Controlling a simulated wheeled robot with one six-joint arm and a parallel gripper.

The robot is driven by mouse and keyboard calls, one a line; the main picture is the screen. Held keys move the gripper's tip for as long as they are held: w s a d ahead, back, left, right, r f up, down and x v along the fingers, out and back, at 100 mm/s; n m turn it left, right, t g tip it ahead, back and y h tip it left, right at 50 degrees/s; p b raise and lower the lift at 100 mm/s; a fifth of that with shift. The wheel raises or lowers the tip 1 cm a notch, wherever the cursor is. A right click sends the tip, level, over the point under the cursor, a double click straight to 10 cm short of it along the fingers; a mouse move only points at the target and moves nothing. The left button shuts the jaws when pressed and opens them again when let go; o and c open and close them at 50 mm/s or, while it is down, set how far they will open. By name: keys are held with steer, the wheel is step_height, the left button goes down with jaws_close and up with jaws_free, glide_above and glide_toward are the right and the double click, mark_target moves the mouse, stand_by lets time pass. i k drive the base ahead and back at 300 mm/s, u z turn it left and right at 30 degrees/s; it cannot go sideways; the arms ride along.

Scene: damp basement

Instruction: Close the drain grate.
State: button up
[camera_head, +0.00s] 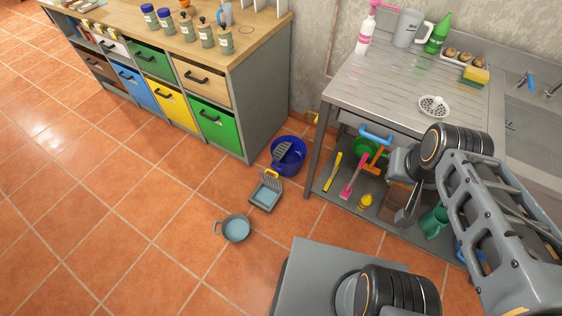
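The drain grate (271,181) is on the tiled floor left of the metal sink table. It looks like a slatted grey lid with a yellow handle, tilted up at the back edge of a square grey frame (263,204). The frame's blue-grey inside shows, so the grate stands open. My gripper (402,213) is at the right, in front of the metal table's lower shelf and well apart from the grate. It is seen edge-on and partly hidden by my arm, so its opening is unclear.
A blue bucket (290,168) stands just behind the grate, and a grey-blue pan (236,229) lies in front. The metal table (385,88) and drawer cabinet (245,120) flank the area. The tiled floor to the left is clear.

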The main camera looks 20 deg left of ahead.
mark_target(275, 179)
steer(key=u, duration=0.3)
steer(key=i, duration=0.7)
steer(key=u, duration=1.1)
steer(key=i, duration=0.35)
steer(key=u, duration=0.3)
